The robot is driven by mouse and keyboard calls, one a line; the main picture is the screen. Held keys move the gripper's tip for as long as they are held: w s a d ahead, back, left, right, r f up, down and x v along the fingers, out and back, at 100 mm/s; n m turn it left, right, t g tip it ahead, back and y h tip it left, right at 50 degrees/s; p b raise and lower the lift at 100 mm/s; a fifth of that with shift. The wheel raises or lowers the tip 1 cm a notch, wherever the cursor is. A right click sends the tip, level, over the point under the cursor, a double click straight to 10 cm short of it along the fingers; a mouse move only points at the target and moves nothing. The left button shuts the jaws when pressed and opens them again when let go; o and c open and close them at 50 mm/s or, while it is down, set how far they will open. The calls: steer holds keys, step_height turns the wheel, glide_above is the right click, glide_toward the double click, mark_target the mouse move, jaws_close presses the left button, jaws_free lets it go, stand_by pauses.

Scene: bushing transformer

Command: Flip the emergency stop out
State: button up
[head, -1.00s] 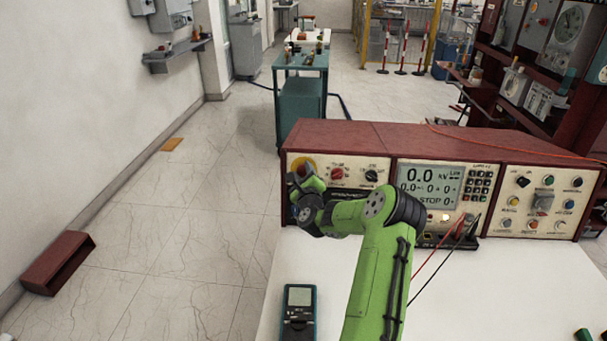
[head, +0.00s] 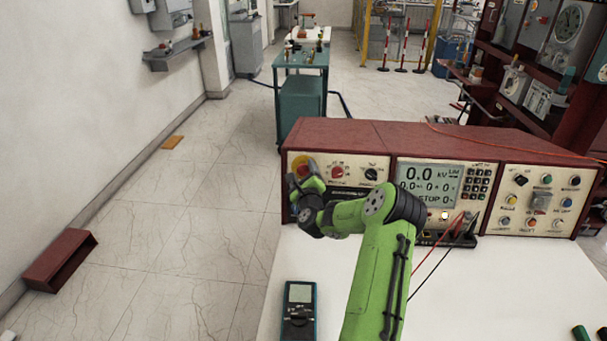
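The emergency stop (head: 301,161) is a red button on a yellow surround at the left end of the red-cased control panel (head: 345,138). Only its upper part shows; my arm's end hides the rest. My green and black arm reaches from the bottom right, and my gripper (head: 297,184) is right in front of the button, at the panel's left edge. The fingers are small and partly hidden by the wrist, so I cannot tell whether they touch the button or how far they are apart.
A display (head: 430,185) reading 0.0 kV and STOP is in the panel's middle. Red and black leads (head: 445,250) hang in front. A multimeter (head: 299,305) lies on the white tabletop (head: 480,300) left of my arm. Knobs and buttons fill the panel's right part.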

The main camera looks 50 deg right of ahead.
steer(key=b+v, duration=0.8)
steer(key=v, duration=0.7)
steer(key=shift+s+a, duration=0.25)
steer(key=shift+a, duration=0.05)
